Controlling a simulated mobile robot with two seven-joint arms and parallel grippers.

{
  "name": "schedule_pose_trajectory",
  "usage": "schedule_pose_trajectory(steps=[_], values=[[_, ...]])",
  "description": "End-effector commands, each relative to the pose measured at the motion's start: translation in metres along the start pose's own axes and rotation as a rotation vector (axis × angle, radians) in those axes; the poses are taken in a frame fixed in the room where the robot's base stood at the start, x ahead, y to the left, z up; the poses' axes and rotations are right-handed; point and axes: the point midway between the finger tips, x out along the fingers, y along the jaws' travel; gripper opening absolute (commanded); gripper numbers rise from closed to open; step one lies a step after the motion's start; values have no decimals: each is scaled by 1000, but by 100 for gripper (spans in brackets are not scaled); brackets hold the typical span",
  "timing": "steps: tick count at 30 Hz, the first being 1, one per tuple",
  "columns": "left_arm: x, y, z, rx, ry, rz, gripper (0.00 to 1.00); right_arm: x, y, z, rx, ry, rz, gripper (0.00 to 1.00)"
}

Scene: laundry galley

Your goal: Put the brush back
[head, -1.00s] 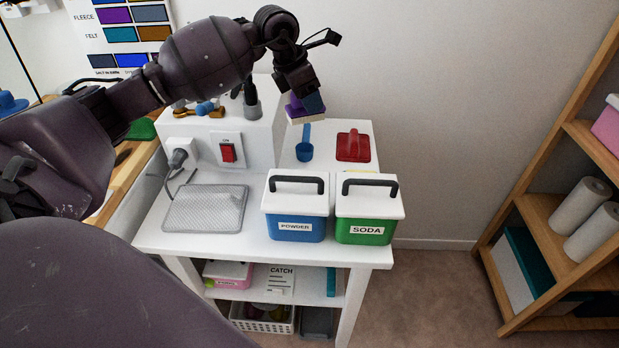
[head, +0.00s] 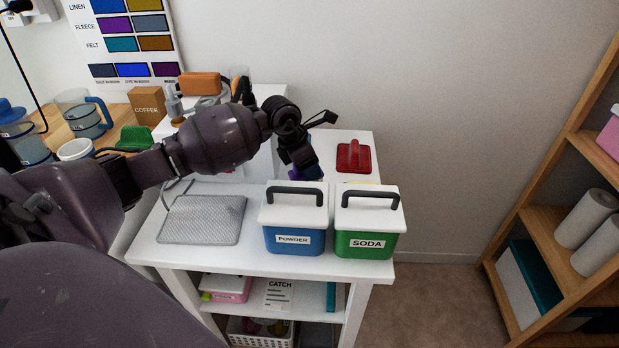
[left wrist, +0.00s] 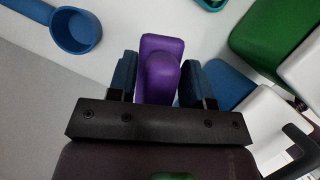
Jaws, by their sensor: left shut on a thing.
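The purple brush (head: 295,173) is mostly hidden behind my left gripper (head: 306,172) in the head view. In the left wrist view the brush (left wrist: 160,62) stands between the two blue fingers of my left gripper (left wrist: 160,80), which is shut on it. The brush is over the white table, just behind the blue powder box. I cannot tell whether it touches the tabletop. My right gripper is not in view.
The powder box (head: 293,240) and green soda box (head: 363,244) stand at the table's front right. A red handled object (head: 354,157) lies behind them. A blue scoop (left wrist: 75,32) lies close to the brush. A grey mesh mat (head: 202,220) lies at left.

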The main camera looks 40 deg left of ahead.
Motion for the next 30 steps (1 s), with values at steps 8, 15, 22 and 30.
schedule_pose_trajectory(steps=[8,15,22,30], values=[[34,-1,-14,-2,2,-3,20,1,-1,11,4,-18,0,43],[37,0,-15,0,0,1,20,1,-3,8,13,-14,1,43],[41,0,-17,0,2,-1,20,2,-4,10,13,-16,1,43],[40,0,-17,0,1,0,71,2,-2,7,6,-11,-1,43]])
